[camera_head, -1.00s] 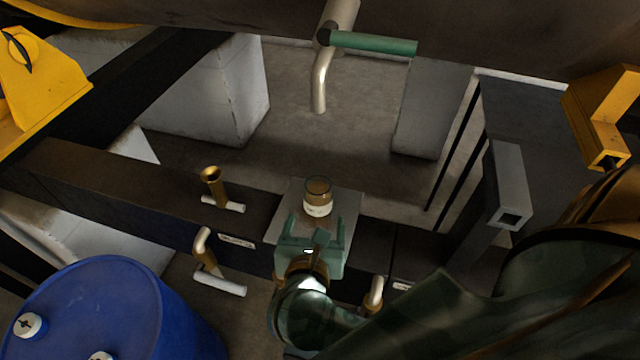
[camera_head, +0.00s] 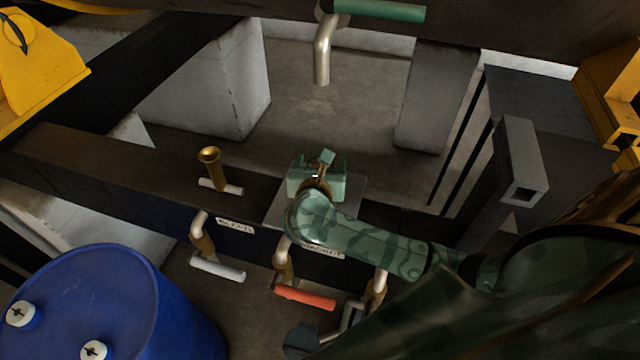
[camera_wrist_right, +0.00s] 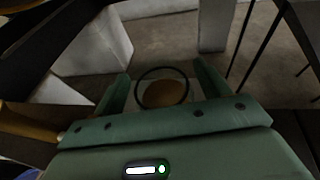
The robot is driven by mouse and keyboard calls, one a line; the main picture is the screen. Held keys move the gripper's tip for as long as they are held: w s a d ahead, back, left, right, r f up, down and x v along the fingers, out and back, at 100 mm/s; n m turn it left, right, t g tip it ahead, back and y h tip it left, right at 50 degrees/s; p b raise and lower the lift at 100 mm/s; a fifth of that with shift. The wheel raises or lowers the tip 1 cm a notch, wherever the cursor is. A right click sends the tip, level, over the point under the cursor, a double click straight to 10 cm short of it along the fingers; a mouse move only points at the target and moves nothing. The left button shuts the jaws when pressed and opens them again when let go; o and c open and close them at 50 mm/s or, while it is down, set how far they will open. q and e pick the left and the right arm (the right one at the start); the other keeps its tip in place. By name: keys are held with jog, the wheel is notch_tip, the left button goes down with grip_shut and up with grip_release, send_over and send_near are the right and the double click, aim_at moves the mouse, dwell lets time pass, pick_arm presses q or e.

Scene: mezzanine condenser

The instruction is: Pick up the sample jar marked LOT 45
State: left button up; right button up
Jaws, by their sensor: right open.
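The sample jar (camera_wrist_right: 163,93), clear glass with amber contents, shows in the right wrist view between the two fingers of my right gripper (camera_wrist_right: 161,78). The fingers are open, one on each side of the jar, with visible space around its rim. In the head view my right gripper (camera_head: 318,160) is over the small grey plate (camera_head: 350,188) and hides the jar. The jar's label is not visible now, so its lot marking cannot be read. My left gripper is not in view.
A bent metal spout (camera_head: 322,58) with a green handle (camera_head: 380,10) hangs beyond the plate. A brass drain pipe (camera_head: 210,165), a red-handled valve (camera_head: 305,298) and a blue drum (camera_head: 110,300) are near. A grey square post (camera_head: 522,160) stands at right.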

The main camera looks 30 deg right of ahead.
jog(key=shift+w+d, duration=0.1)
jog(key=shift+s+r, duration=0.1)
jog(key=shift+s, duration=0.1)
jog(key=c, duration=1.5)
